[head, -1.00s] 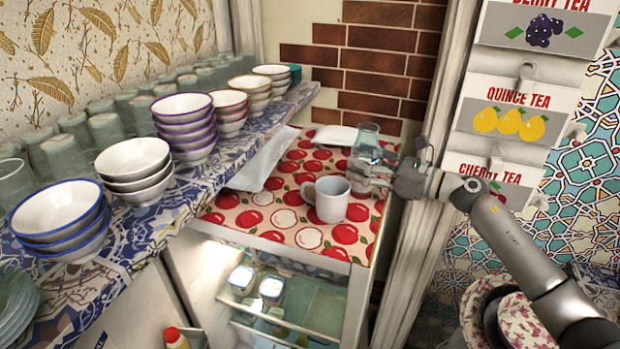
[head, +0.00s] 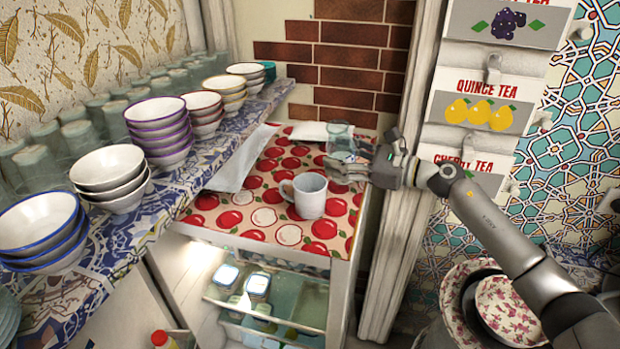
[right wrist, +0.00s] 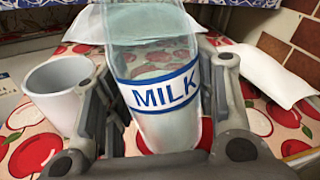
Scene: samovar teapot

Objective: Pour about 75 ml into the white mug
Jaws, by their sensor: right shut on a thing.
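The white mug (head: 311,196) stands upright on the apple-patterned cloth, its handle to the left in the head view. It also shows at the left of the right wrist view (right wrist: 57,92). My right gripper (head: 343,170) is shut on a clear glass bottle (head: 340,137) with a blue "MILK" label, which fills the middle of the right wrist view (right wrist: 160,90). The bottle is behind and right of the mug, apart from it, and looks roughly upright. My left gripper is out of view.
The apple-patterned cloth (head: 240,218) tops a fridge with a lit interior. White flat items (head: 243,160) lie at its back and left. Stacked bowls (head: 110,175) and glasses line the shelf on the left. A post and tea boxes (head: 485,112) stand on the right.

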